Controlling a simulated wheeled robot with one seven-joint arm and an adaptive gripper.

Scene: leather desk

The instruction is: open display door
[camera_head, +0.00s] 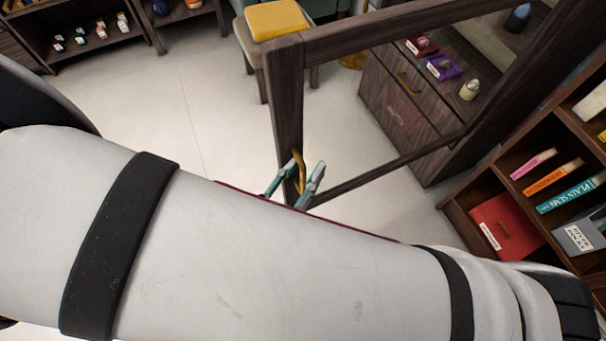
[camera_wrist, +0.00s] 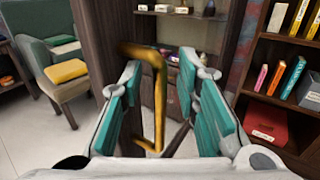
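The display door (camera_head: 288,110) is a dark wooden frame around a clear pane. It stands swung out from the cabinet (camera_head: 425,155), with its free edge toward the middle of the head view. A curved golden handle (camera_head: 299,172) sits low on that edge. In the wrist view the handle (camera_wrist: 158,95) is upright between the teal pads of my gripper (camera_wrist: 165,105). The fingers are spread, with clear space between the handle and the right pad. I cannot tell whether the left pad touches it. My gripper also shows in the head view (camera_head: 297,183), partly hidden by my arm.
A bookshelf (camera_head: 515,205) with books and a red box stands close on the right. A chair with a yellow cushion (camera_head: 275,20) is behind the door. Pale floor (camera_head: 200,110) is clear to the left of the door.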

